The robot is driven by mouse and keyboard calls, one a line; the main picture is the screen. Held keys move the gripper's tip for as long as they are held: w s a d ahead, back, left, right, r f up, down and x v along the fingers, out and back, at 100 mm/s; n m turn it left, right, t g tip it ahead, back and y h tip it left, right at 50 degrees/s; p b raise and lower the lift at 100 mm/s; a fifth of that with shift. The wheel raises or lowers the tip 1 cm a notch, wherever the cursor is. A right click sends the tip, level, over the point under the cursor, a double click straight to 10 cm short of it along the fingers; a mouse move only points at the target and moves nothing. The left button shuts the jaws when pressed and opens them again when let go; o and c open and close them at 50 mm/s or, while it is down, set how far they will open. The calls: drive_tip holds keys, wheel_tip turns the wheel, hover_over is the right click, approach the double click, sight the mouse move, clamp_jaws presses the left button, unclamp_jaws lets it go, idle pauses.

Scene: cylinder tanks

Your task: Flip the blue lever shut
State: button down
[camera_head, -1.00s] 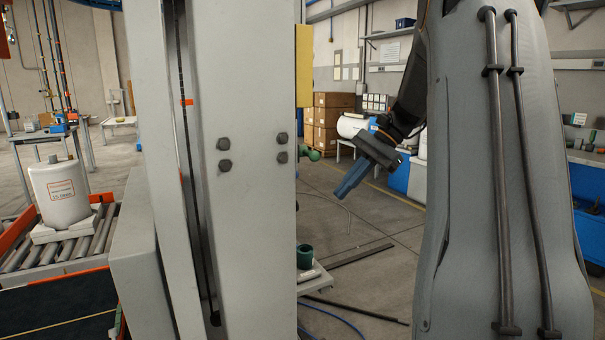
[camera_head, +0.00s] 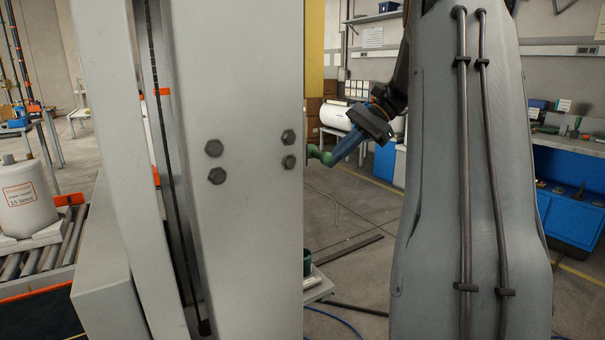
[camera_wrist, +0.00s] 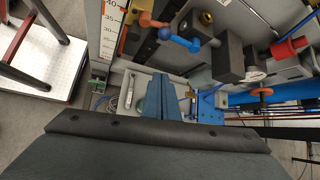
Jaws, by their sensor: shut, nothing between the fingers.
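My gripper (camera_wrist: 160,82) is shut and empty. In the wrist picture its fingertips lie below the lever, and a gap shows between them. In the head view my gripper (camera_head: 334,159) points down and left, its tips beside or in front of a green fitting (camera_head: 318,153) at the column's edge; I cannot tell if they touch. The lever is not visible in the head view.
A grey column (camera_head: 245,240) blocks much of the head view. A red knob (camera_wrist: 290,48) and dark blocks (camera_wrist: 228,58) crowd the wrist view's upper right. A white tank (camera_head: 26,200) stands on rollers at left. Open floor (camera_head: 350,215) shows below my gripper.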

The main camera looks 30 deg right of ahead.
drive_tip(key=p+x, duration=0.1)
drive_tip(key=x, duration=0.9)
drive_tip(key=a+r, duration=0.1)
drive_tip(key=s+r+p, duration=0.1)
drive_tip(key=r, duration=0.1)
drive_tip(key=shift+s+a+r, duration=0.15)
drive_tip(key=shift+a, duration=0.25)
drive_tip(key=shift+r, duration=0.15)
drive_tip(key=shift+r+p, duration=0.1)
drive_tip(key=shift+p, duration=0.65)
